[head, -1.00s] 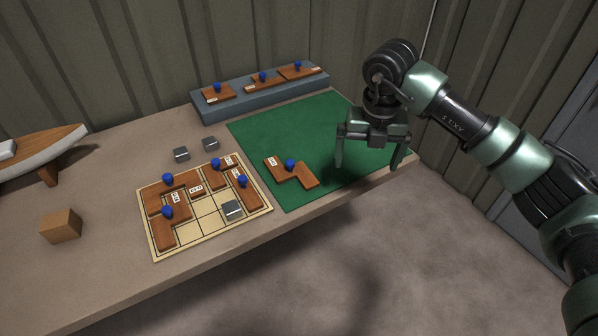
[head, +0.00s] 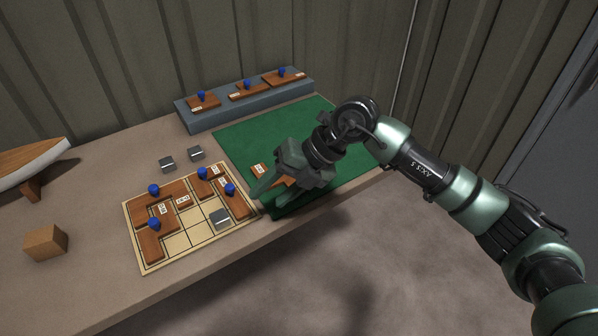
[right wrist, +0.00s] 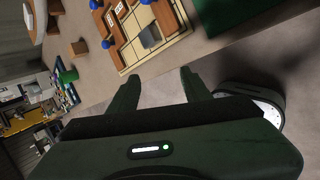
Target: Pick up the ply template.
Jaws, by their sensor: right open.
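On the green mat (head: 240,140) lies a stepped brown wooden template (head: 259,169) with a white label. My right gripper covers most of it, including its blue knob, in the head view. My right gripper (head: 266,201) is open, low over the mat's front edge, its fingers pointing left toward the grid board. I cannot tell whether it touches the template. In the right wrist view the two fingers (right wrist: 160,90) are apart with nothing seen between them. My left gripper is not in view.
A grid board (head: 178,242) left of the mat holds several brown pieces with blue knobs and a grey metal block (head: 219,219). A blue-grey ledge (head: 240,106) carries three templates. A wooden cube (head: 45,243) and boat model (head: 30,165) stand left.

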